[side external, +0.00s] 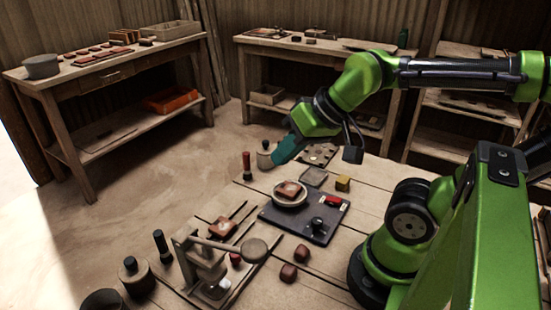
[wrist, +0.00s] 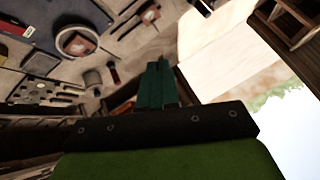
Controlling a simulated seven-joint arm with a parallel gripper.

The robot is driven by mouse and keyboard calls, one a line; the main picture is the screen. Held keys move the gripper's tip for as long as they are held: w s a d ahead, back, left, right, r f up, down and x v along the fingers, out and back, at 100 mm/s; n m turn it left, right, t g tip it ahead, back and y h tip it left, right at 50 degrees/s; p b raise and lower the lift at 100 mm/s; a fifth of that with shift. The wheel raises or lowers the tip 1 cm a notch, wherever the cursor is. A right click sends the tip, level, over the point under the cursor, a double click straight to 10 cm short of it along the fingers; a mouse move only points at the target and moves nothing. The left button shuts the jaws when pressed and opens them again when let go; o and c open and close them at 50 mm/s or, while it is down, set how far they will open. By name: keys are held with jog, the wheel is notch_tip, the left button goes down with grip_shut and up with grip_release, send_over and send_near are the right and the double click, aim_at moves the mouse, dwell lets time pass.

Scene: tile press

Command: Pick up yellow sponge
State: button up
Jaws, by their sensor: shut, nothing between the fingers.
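The yellow sponge (side external: 343,184) is a small block on the wooden worktable, to the right of a small grey tray.
A dark board (side external: 270,217) bears a round dish (side external: 289,200) with a reddish tile. The grey tray (side external: 314,176) lies beside the sponge. A press (side external: 203,262), a red-handled tool (side external: 246,163) and a jar (side external: 265,157) also stand on the worktable. Shelved benches stand behind.

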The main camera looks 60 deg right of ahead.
jog(key=o, duration=1.4)
jog(key=n+g+h, duration=0.2)
jog(key=n+g, duration=0.1)
jog(key=g, duration=0.4)
send_over(343, 179)
notch_tip(343, 179, down, 7)
notch_tip(343, 179, down, 11)
jog(key=shift+s+a+r, duration=0.1)
jog(key=shift+s, duration=0.05)
jog(key=shift+d+f, duration=0.2)
jog(key=shift+f, duration=2.9)
